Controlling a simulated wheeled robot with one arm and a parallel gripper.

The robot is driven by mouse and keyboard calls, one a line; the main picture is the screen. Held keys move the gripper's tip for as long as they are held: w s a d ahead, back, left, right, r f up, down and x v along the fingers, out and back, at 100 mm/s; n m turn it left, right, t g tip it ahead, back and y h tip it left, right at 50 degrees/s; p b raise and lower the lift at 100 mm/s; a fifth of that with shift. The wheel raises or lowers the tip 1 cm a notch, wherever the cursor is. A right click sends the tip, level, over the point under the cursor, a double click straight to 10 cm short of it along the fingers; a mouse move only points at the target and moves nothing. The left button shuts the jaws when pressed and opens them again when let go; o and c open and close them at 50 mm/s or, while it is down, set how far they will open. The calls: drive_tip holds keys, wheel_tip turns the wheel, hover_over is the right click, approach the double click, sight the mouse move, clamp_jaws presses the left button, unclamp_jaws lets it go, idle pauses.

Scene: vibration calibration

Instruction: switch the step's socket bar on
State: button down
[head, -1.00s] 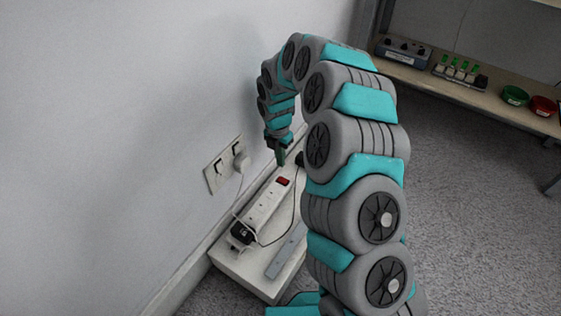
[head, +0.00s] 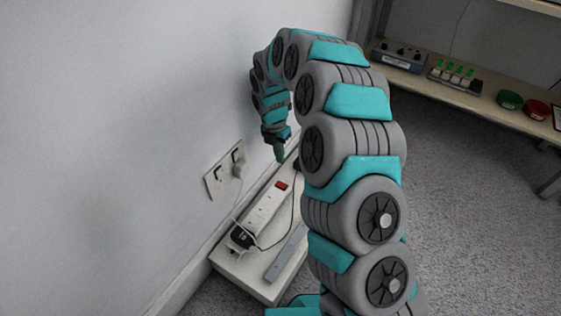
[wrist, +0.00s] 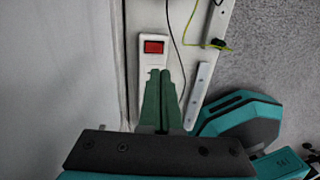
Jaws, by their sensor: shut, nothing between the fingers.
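A white socket bar (head: 262,208) lies on a low white step (head: 248,277) by the wall. Its red rocker switch (head: 281,185) is at the far end, and a black plug (head: 241,237) sits at the near end. My gripper (head: 280,158) points down above and just beyond the red switch, apart from it. In the wrist view the shut green fingers (wrist: 160,74) end over the bar, short of the red switch (wrist: 154,47). Nothing is between the fingers. The switch's rocker position and any light cannot be told. The fingers hide part of the bar in the wrist view.
A grey metal strip (head: 285,254) and a dark cable lie beside the bar. A shelf (head: 438,88) at back right holds a grey box (head: 400,57) and bowls.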

sight(284, 186)
drive_tip(key=f, duration=0.8)
drive_tip(key=d+f, duration=0.1)
drive_tip(key=f, duration=0.3)
drive_tip(key=shift+s+d+b, duration=0.1)
drive_tip(key=shift+s+b, duration=0.25)
drive_tip(key=shift+s, duration=0.05)
drive_tip(key=shift+d+f+y, duration=0.15)
drive_tip(key=shift+f+y, duration=0.15)
